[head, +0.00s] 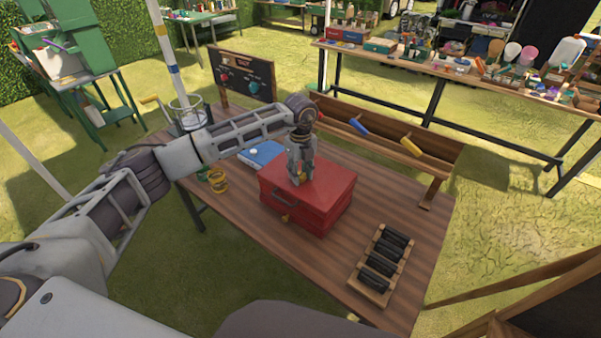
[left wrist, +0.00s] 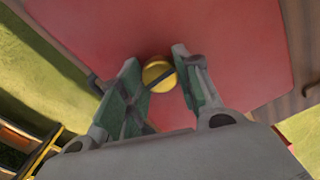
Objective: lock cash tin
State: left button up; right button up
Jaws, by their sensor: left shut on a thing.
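The red cash tin (head: 325,190) stands closed on the wooden table, with a dark handle (head: 285,199) and a small gold-coloured piece (head: 285,217) on its front. My left gripper (head: 301,180) points down onto the tin's lid. In the left wrist view the red lid (left wrist: 225,45) fills most of the picture. A round yellow knob (left wrist: 157,75) with a dark bar across it sits between the fingertips, and the gripper is shut on it. The fingers partly hide it. My right gripper is not in view.
A blue case (head: 262,154) lies behind the tin, with a yellow coil (head: 218,181) to its left. A wooden rack of black pieces (head: 363,283) lies front right. A rail with coloured handles (head: 410,146) and a dark board (head: 243,78) stand along the back.

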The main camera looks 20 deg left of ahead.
aim_at(301, 174)
pick_arm(q)
jog(key=o, duration=1.1)
jog(key=shift+c, duration=0.2)
notch_tip(301, 174, up, 12)
dwell(0.5)
